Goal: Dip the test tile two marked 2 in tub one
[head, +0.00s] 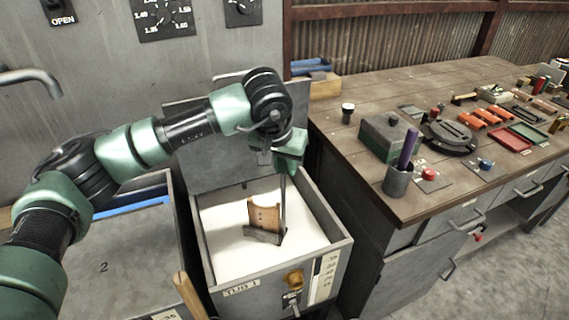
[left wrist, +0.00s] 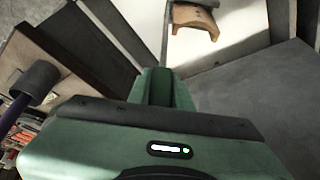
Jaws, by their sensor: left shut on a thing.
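Tub one (head: 333,240), a grey box labelled TUB 1, stands open and holds white liquid (head: 222,225). A tan, curved test tile (head: 264,217) is upright inside it, its upper part above the liquid. Its mark is too small to read. A dark thin rod (head: 283,205) runs from my left gripper (head: 287,168) down beside the tile to a dark grey piece at its foot. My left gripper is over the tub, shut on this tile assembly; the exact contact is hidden. The left wrist view shows the tile (left wrist: 194,18) above the white surface. My right gripper is not in view.
A tub with a lid marked 2 (head: 125,265) stands left of tub one. A workbench (head: 375,90) on the right carries a green box (head: 388,138), a grey cup (head: 397,182) with a purple handle, and several tools. Tub one's raised back panel (head: 215,150) stands behind the arm.

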